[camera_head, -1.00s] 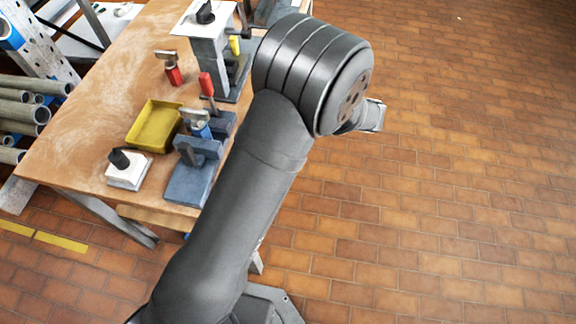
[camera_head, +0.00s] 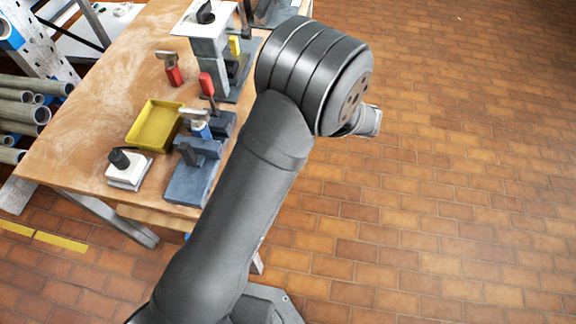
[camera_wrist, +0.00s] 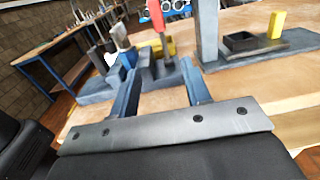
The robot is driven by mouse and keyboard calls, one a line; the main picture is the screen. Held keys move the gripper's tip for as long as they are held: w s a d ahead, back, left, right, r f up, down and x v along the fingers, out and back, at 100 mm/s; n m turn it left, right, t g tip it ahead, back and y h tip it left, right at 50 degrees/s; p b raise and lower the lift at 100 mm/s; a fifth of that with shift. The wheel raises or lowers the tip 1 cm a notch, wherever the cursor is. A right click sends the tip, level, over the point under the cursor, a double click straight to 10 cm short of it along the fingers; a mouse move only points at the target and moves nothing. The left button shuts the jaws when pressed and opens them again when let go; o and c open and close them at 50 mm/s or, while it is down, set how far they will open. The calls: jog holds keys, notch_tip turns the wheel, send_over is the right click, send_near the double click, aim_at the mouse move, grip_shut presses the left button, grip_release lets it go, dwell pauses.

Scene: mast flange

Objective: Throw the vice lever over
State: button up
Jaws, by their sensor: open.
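The blue-grey vice (camera_head: 188,186) stands at the near edge of the workbench in the head view, and it also shows in the wrist view (camera_wrist: 96,91). Its lever has a red grip (camera_head: 207,84), standing nearly upright at the vice's far side; the red grip shows at the top of the wrist view (camera_wrist: 154,16). A blue-handled tool with a metal head (camera_head: 194,114) stands at the vice's jaws. My gripper (camera_wrist: 159,68) is open and empty, with the vice and lever beyond its fingers. In the head view my arm hides the fingers.
A yellow tray (camera_head: 155,126), a white block with a black knob (camera_head: 128,168) and a red-handled tool (camera_head: 172,68) are on the workbench (camera_head: 85,120). A grey column fixture (camera_head: 209,60) stands behind the vice. Open brick floor lies to the right.

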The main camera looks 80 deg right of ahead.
jog(key=w, duration=0.7)
jog(key=s, duration=1)
jog(key=s+a+f, duration=0.1)
jog(key=a+f, duration=0.1)
jog(key=a, duration=0.5)
jog(key=s+a+f, duration=0.1)
jog(key=a+f, duration=0.2)
jog(key=a, duration=0.4)
jog(key=w, duration=1)
jog(key=shift+w+a, duration=0.1)
jog(key=shift+w, duration=0.2)
jog(key=s, duration=1)
jog(key=shift+s, duration=0.15)
jog(key=shift+c, duration=0.2)
